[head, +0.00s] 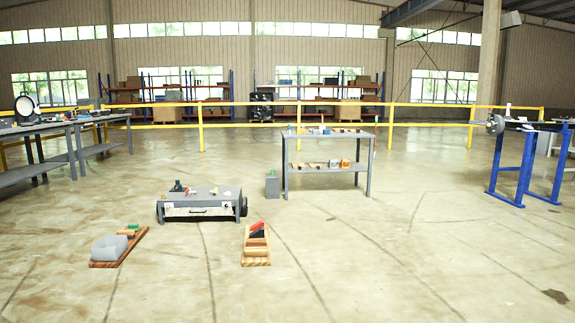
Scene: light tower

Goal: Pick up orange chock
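No clearly orange chock can be made out at this size. The nearest candidates are on the floor in front of me. A wooden tray (257,261) at the centre holds a small red or orange-red piece (257,226) beside a dark wedge-like piece. A reddish-brown board (103,264) at the left carries a grey open bin (109,248), with small orange-tan pieces (127,232) and a green piece (133,227) behind it. I cannot tell which of these, if any, is the chock. My gripper is not in view.
A low grey wheeled unit (202,207) stands behind the trays. A two-tier table (328,170) with small items and a grey box (272,187) stand farther back. Grey benches (60,131) are left, blue stands (527,168) right. Yellow railing (420,123) crosses behind. The near floor is open.

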